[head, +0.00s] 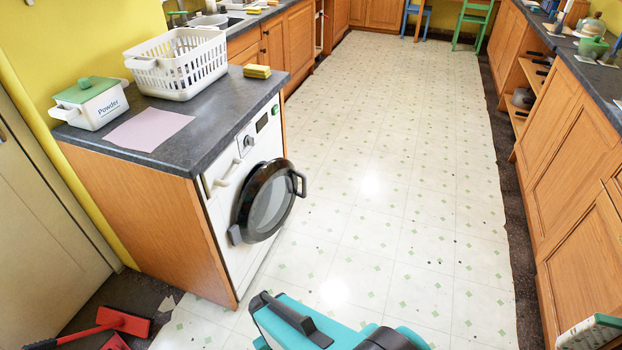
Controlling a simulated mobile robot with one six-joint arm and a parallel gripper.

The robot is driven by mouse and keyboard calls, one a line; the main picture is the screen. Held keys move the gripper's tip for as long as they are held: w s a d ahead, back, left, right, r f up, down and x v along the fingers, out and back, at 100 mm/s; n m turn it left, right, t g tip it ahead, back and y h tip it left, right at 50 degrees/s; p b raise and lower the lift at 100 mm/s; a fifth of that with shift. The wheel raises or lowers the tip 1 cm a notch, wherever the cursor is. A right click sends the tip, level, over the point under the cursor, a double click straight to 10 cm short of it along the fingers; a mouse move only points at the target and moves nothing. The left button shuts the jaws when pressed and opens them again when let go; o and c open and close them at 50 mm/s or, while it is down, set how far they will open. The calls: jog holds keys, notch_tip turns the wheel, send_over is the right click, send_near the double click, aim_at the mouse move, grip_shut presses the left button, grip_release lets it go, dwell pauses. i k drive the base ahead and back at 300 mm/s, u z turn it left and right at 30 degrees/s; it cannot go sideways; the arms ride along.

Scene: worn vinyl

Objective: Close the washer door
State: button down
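The washer (222,207) is a white front-loader set under the dark worktop at the left. Its round door (268,203) has a black rim, a grey glass middle and a black handle (300,184) on its right side. The door stands out from the washer front and its handle side reaches past the machine's right edge, so it looks partly open. A grey hinge piece (235,235) shows at its lower left. Teal and dark parts of my own body show at the bottom middle, apart from the door. I cannot make out my gripper's fingers in this view.
A white basket (178,66), a powder box (92,103), a pink cloth (150,128) and yellow sponges (257,71) are on the worktop. Red tools (120,321) lie on the floor at lower left. The pale vinyl floor (390,170) is clear right of the washer, up to the right-hand cabinets (572,150).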

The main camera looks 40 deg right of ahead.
aim_at(267, 200)
jog(key=z, duration=0.45)
jog(key=k, duration=1.35)
jog(key=z, duration=0.45)
jog(key=i, duration=1.3)
jog(key=u, duration=1.25)
jog(key=i, duration=0.8)
jog(key=u, duration=0.15)
